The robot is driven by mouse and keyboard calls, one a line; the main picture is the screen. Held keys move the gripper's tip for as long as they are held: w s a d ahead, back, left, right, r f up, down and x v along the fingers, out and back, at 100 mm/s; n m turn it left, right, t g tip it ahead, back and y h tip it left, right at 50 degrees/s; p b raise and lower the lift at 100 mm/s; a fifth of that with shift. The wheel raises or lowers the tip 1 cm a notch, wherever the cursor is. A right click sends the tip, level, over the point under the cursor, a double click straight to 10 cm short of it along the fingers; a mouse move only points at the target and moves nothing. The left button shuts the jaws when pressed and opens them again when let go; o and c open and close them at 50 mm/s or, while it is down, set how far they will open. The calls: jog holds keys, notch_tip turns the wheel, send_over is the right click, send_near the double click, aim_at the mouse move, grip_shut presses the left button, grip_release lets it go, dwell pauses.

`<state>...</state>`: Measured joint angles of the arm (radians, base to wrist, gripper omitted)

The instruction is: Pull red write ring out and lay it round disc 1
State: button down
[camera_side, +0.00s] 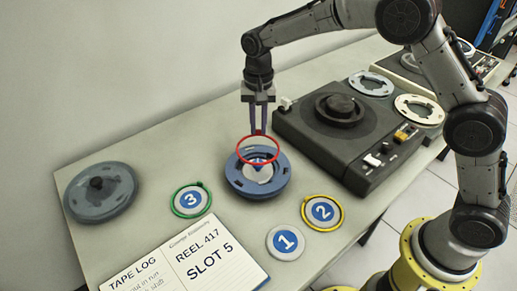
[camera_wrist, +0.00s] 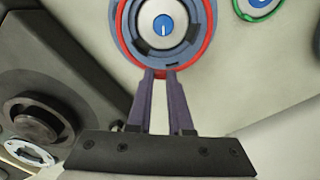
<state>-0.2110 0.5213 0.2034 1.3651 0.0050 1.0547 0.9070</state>
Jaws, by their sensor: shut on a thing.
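The red write ring (camera_side: 239,157) is held tilted slightly above the blue reel (camera_side: 275,183). My gripper (camera_side: 258,132) is shut on the ring's far edge. In the wrist view my gripper (camera_wrist: 160,75) pinches the red ring (camera_wrist: 207,50), with the blue reel (camera_wrist: 122,38) beneath it. Disc 1 (camera_side: 276,244) lies bare on the table in front of the reel, with no ring round it. Disc 2 (camera_side: 313,207) has a yellow ring round it. Disc 3 (camera_side: 183,208) has a green ring round it.
A dark tape drive (camera_side: 300,135) stands right of the reel. A grey reel (camera_side: 112,205) lies at the left. An open log book (camera_side: 165,250) reading "REEL 417 SLOT 5" lies at the front. The table (camera_side: 222,245) is clear between book and disc 1.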

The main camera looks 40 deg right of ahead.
jog(key=shift+n, duration=0.5)
jog(key=s+a, duration=0.1)
jog(key=s, duration=0.1)
jog(key=s+a+f, duration=0.1)
jog(key=s+a, duration=0.1)
jog(key=s, duration=0.1)
jog(key=s+a+f, duration=0.1)
jog(key=s+a, duration=0.1)
jog(key=shift+s+f, duration=0.1)
jog(key=shift+s, duration=0.1)
jog(key=n, duration=0.1)
send_over(280, 223)
notch_tip(280, 223, down, 3)
jog(key=shift+s+f, duration=0.1)
jog(key=shift+f, duration=2.35)
jog(key=shift+f, duration=1)
jog(key=c, duration=0.8)
grip_release()
jog(key=shift+o, duration=0.2)
jog(key=shift+c, duration=1)
